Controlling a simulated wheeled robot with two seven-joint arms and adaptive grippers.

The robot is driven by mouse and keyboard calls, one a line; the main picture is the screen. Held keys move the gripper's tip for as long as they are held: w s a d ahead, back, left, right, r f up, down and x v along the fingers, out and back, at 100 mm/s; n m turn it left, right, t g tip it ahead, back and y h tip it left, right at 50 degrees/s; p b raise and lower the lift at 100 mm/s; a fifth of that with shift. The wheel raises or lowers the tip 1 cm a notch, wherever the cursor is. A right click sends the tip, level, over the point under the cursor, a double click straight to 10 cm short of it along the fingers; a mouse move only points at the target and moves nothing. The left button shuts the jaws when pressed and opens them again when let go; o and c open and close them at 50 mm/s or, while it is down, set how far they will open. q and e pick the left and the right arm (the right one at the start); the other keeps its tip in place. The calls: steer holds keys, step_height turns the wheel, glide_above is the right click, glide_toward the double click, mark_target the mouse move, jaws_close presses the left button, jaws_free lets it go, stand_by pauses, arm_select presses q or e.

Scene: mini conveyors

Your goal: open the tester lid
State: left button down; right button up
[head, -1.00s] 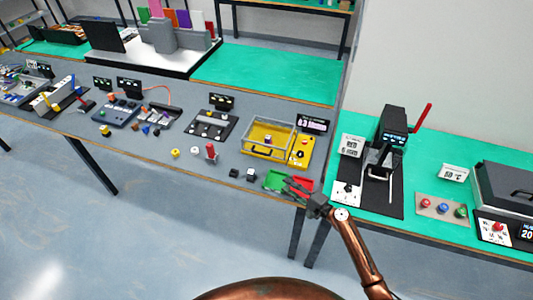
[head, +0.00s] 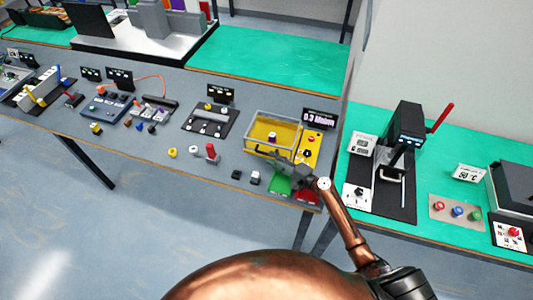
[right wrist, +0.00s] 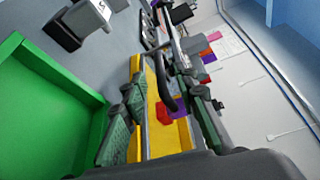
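The tester is a yellow box (head: 262,135) with a clear, pale-edged cover, and it stands near the front right of the grey table in the head view. The lid looks shut. A dark curved handle (right wrist: 163,85) shows in the right wrist view above the yellow tester body (right wrist: 151,120). My right gripper (head: 285,168) is at the tester's front edge. In the right wrist view its fingers (right wrist: 162,110) are spread, with the handle and yellow body seen between them. Contact with the handle cannot be told. My left gripper is not in view.
A green tray (head: 280,186) and a red tray (head: 307,194) lie just below the right gripper. A yellow control panel (head: 308,148) and a display (head: 319,118) adjoin the tester. A black press (head: 402,140) stands on the green table.

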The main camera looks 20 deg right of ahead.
steer(key=x, duration=0.3)
steer(key=shift+w+d, duration=0.1)
steer(key=shift+w, duration=0.15)
steer(key=shift+w+a+f, duration=0.1)
steer(key=shift+w+a, duration=0.15)
jaws_close()
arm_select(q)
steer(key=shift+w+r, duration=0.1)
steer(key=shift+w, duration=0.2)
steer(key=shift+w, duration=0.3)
